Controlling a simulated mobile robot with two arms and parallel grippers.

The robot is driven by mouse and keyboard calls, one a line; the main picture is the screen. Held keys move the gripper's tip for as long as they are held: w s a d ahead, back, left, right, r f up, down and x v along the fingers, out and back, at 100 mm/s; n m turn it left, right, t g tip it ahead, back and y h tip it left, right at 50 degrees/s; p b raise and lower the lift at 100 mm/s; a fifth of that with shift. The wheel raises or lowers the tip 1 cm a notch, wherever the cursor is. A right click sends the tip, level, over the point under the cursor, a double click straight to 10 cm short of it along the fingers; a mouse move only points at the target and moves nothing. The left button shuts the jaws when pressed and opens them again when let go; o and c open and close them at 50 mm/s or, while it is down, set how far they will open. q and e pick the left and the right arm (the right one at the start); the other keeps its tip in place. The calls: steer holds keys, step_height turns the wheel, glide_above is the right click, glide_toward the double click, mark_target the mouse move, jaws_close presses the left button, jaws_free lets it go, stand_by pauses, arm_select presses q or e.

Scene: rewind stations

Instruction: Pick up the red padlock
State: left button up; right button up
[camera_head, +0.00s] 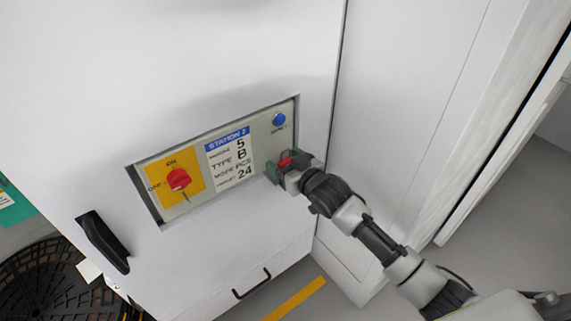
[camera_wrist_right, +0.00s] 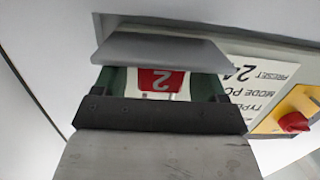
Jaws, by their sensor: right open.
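The red padlock (camera_head: 285,161) is at the right end of the recessed control panel (camera_head: 262,150), mostly hidden behind my right gripper (camera_head: 279,169). The right gripper is open around the padlock and holds nothing that I can see. What the padlock hangs on is hidden. My left gripper is not in view.
The panel has a red rotary switch (camera_head: 179,179) on a yellow plate, a station label (camera_head: 230,158) and a blue button (camera_head: 279,119). A black handle (camera_head: 103,242) sticks out at the cabinet's lower left. A black round grid (camera_head: 50,285) stands at lower left.

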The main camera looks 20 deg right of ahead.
steer(key=c, duration=1)
